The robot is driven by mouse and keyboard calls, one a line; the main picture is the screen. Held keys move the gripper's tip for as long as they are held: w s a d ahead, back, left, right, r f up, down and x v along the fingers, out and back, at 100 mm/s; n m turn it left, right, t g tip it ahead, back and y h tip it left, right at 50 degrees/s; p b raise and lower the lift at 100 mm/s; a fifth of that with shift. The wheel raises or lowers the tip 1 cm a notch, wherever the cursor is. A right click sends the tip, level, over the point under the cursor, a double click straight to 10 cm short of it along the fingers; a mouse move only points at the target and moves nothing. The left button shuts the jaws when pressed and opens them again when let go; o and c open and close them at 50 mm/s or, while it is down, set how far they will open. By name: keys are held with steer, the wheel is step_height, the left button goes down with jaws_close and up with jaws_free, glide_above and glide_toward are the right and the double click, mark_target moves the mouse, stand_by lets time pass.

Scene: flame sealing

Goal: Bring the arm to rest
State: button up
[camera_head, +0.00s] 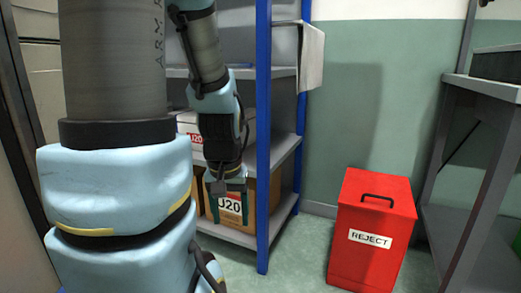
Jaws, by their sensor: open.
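My arm fills the left side of the head view, with its thick grey and pale blue links close to the camera. Its far end hangs downward in front of the shelf unit. My gripper (222,186) is at the bottom of that end, small and dark, pointing down and open. It overlaps a box labelled U20 (231,207) in the picture. I cannot tell whether the gripper touches the box. I see nothing held between the fingers, though they are small and dark here.
A shelf unit with blue posts (264,140) stands behind my arm, with boxes on its shelves. A red bin marked REJECT (372,225), lid closed, stands on the floor right of centre. A grey bench (486,88) is at the far right. Some floor (312,250) is clear between shelf and bin.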

step_height(320, 180, up, 35)
steer(key=p, duration=3.3)
steer(key=shift+p, duration=0.35)
